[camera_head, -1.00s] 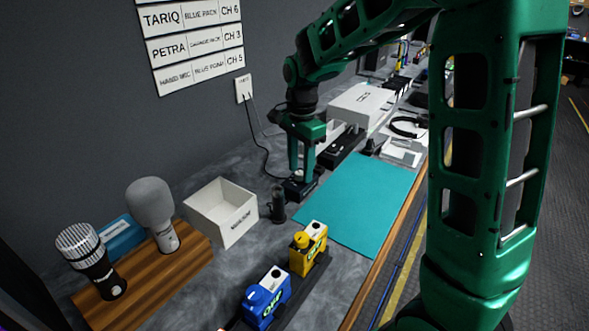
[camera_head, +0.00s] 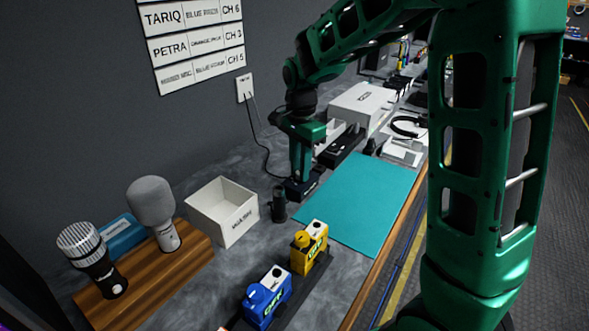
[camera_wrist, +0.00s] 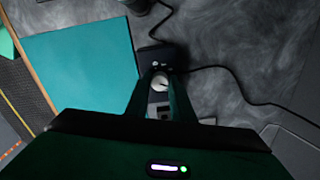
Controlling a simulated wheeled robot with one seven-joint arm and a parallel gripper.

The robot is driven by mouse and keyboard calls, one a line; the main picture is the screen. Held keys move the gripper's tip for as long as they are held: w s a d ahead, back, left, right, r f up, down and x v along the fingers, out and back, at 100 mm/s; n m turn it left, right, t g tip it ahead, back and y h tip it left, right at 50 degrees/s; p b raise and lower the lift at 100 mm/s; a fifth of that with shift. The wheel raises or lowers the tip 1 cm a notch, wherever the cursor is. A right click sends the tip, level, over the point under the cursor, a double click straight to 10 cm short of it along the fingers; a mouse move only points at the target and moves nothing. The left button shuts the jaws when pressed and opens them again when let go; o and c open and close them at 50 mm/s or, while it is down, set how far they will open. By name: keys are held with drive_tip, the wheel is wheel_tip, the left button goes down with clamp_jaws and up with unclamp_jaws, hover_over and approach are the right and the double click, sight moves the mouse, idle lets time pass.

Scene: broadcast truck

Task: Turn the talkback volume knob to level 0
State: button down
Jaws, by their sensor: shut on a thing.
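The talkback box is a small dark unit (camera_head: 297,193) on the grey counter, left of the teal mat. In the wrist view the dark box (camera_wrist: 153,54) lies below my gripper with a cable leaving its side. A pale round knob (camera_wrist: 160,82) with a dark mark sits between my fingertips. My gripper (camera_wrist: 161,80) points down and is shut on the knob. In the head view my gripper (camera_head: 299,180) stands over the box, and its fingers hide the knob. I cannot read any level marks around the knob.
The teal mat (camera_head: 358,205) lies right of the box. A dark upright cylinder (camera_head: 279,204) and an open white bin (camera_head: 222,212) stand to the left. Blue (camera_head: 267,297) and yellow (camera_head: 309,247) packs stand in front. A black cable (camera_head: 262,147) runs to the wall outlet.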

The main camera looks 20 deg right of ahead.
drive_tip(key=shift+w+d+n, duration=0.15)
drive_tip(key=shift+d+n, duration=0.15)
drive_tip(key=shift+n, duration=0.5)
drive_tip(key=n, duration=0.8)
drive_tip(key=shift+w+r, duration=0.1)
drive_tip(key=n, duration=0.3)
drive_tip(key=shift+n, duration=0.3)
drive_tip(key=n, duration=0.5)
drive_tip(key=shift+a, duration=0.1)
drive_tip(key=shift+a+n, duration=0.1)
drive_tip(key=shift+n, duration=2.4)
drive_tip(key=c, duration=1.5)
unclamp_jaws()
drive_tip(key=shift+a, duration=0.1)
drive_tip(key=shift+c, duration=0.2)
